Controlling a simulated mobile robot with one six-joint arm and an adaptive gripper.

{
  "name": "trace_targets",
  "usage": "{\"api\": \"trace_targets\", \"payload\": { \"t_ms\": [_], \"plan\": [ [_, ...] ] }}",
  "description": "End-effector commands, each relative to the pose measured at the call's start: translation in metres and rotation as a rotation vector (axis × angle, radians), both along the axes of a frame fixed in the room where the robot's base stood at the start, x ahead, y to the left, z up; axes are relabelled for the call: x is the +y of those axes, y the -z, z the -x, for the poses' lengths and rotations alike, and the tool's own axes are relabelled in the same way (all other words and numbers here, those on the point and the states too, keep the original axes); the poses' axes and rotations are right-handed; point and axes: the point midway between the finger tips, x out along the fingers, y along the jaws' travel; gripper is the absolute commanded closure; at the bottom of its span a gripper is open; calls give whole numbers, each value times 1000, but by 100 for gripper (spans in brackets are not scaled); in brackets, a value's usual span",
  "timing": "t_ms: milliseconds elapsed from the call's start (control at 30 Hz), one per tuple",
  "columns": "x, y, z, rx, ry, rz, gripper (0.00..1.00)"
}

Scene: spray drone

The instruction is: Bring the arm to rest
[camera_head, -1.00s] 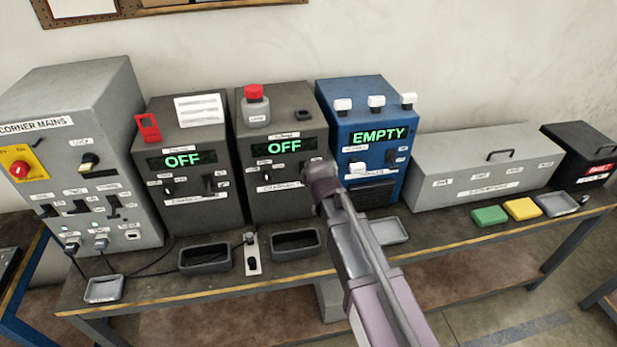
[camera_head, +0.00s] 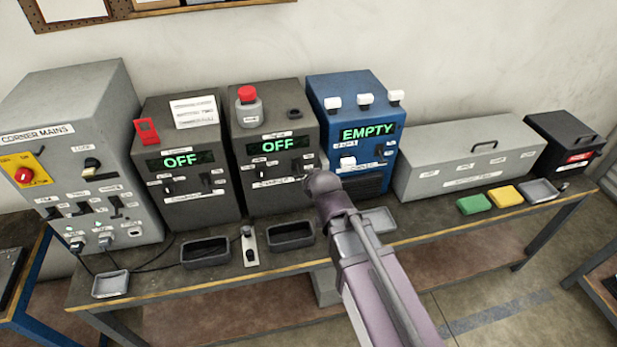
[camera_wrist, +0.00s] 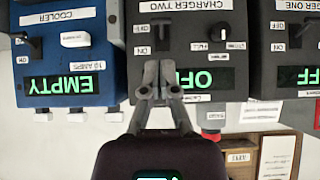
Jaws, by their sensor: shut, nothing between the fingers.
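My gripper (camera_wrist: 158,72) shows in the wrist view, which is upside down. Its two grey fingers meet at the tips, with nothing between them, in front of the dark charger two box (camera_wrist: 192,45). In the head view my arm reaches up from the bottom edge, its wrist end in front of the bench between charger two (camera_head: 275,147) and the blue cooler (camera_head: 352,125). The fingers are hidden there behind the wrist. Both charger displays read OFF, and the cooler display reads EMPTY.
The grey corner mains cabinet (camera_head: 75,155) stands at the left. A long grey case (camera_head: 470,157), green block (camera_head: 473,204), yellow block (camera_head: 504,196) and black box (camera_head: 565,145) are at the right. Open trays (camera_head: 206,252) line the front of the bench (camera_head: 440,238).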

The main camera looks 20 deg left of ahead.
Motion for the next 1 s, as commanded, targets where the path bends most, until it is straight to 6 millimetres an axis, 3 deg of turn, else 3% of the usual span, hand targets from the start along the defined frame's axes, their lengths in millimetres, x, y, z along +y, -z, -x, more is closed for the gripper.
{"api": "trace_targets", "payload": {
  "t_ms": [733, 867, 1000],
  "plan": [
    [-5, -2, 2, 1, 3, 1, 100],
    [-14, 1, -2, 11, 18, 11, 100],
    [-37, 9, -11, 40, 53, 35, 100]
  ]
}}
